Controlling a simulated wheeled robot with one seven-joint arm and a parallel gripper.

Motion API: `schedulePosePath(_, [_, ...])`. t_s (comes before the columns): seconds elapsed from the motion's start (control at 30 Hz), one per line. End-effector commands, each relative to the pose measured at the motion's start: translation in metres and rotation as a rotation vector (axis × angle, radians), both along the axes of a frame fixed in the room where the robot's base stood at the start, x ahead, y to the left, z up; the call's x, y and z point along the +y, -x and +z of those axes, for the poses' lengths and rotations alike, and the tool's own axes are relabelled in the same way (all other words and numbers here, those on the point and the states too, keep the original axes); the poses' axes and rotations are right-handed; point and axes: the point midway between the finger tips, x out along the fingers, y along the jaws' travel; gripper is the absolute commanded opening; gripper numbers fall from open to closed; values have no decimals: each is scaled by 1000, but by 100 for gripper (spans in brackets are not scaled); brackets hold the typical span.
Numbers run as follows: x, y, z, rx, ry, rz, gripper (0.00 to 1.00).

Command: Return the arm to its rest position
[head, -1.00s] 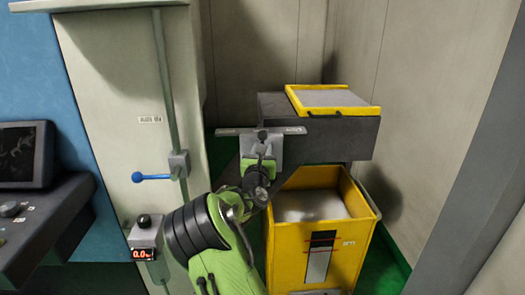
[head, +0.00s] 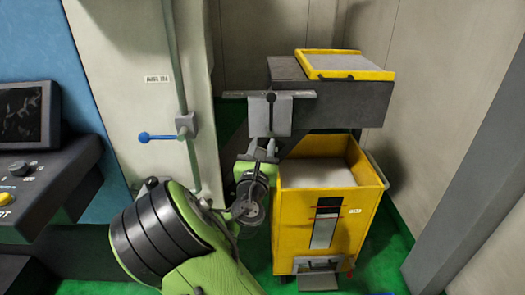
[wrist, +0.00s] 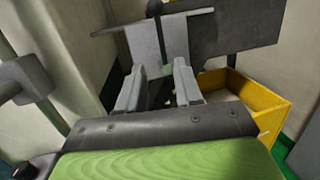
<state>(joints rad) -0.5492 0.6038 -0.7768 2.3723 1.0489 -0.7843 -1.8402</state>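I cannot tell the exact distance between the fingers and the lever's lower end.
A yellow bin (head: 305,225) stands below the dark housing (head: 350,103) with a yellow-framed tray (head: 345,65). A blue-handled lever (head: 157,138) is on the pale cabinet to the left. A control console (head: 50,190) is at far left. Green floor shows right of the bin.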

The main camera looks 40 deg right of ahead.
Motion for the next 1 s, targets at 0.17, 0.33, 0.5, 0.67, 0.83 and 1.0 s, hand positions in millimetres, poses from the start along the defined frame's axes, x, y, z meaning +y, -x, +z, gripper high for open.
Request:
schedulePosePath(0.17, [1,1,1,1,1,-2,35])
schedulePosePath(0.33, [0,1,1,0,0,-2,35])
schedulePosePath(0.5, [0,1,0,-3,-5,-3,35])
schedulePosePath(0.67, [-26,32,-5,-211,-395,-111,35])
schedulePosePath(0.83, [-8,84,-30,-658,-1279,-386,35])
schedulePosePath(1.0, [84,130,-7,-909,-1974,-703,35])
